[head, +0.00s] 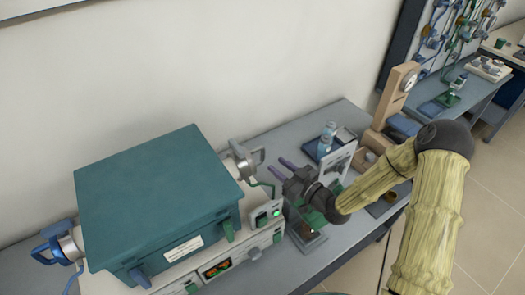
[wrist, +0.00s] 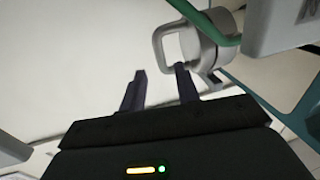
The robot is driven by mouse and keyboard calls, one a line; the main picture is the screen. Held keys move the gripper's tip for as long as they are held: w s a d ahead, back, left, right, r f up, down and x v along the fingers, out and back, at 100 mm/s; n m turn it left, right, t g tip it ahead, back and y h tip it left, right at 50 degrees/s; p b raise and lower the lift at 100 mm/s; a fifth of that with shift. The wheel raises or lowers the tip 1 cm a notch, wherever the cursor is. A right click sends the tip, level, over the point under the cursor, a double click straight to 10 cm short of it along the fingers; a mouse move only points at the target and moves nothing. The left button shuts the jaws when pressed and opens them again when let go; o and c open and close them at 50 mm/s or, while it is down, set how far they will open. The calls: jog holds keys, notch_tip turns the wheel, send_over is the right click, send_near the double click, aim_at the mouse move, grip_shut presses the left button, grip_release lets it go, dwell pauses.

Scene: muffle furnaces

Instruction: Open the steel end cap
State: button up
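The steel end cap (head: 241,162) is a grey cylinder with a loop handle on the right side of the teal furnace (head: 150,200). In the wrist view the cap (wrist: 208,42) is at the top centre right, its handle loop reaching left. My gripper (head: 279,166) is just right of the cap in the head view. The cap looks shut against the furnace side.
Another end cap with a blue handle (head: 57,244) is on the furnace's left side. A control box (head: 266,216) with a green light stands below the steel cap. A green tube (wrist: 195,18) passes by the cap. Blue bottles (head: 327,138) stand on a tray behind my gripper.

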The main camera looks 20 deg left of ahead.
aim_at(263, 157)
jog(key=p+x, duration=0.2)
jog(key=x, duration=0.6)
jog(key=shift+f, duration=0.1)
jog(key=shift+c, duration=0.2)
grip_shut()
